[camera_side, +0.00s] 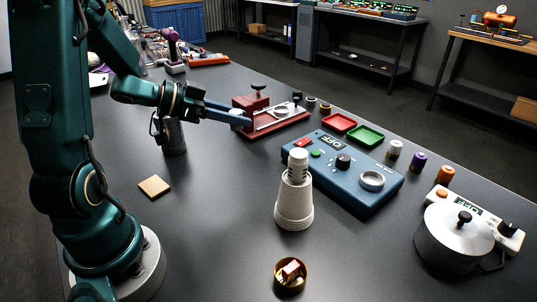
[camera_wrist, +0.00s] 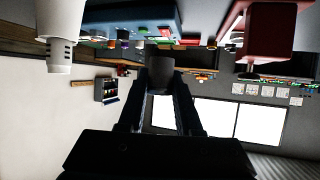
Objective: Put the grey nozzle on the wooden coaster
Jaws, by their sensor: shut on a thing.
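The wooden coaster (camera_side: 154,186) is a small tan square lying flat on the table, in front of my arm in the side view. My gripper (camera_side: 240,117) is stretched out level to the right, above the table by the red fixture. In the wrist view my gripper (camera_wrist: 161,88) is shut on a dark grey cylindrical piece, the nozzle (camera_wrist: 160,72), between the fingertips. In the side view a small pale grey end of the nozzle (camera_side: 236,111) shows at the fingertips; the rest is hard to make out. The coaster is not in the wrist view.
A red fixture (camera_side: 272,121) stands just beyond my gripper. A dark metal jug (camera_side: 174,139) stands below my wrist. A tall white cone-shaped piece (camera_side: 293,205), a blue control box (camera_side: 360,192), a pot (camera_side: 452,240) and a small bowl (camera_side: 290,284) stand rightward. Table around the coaster is clear.

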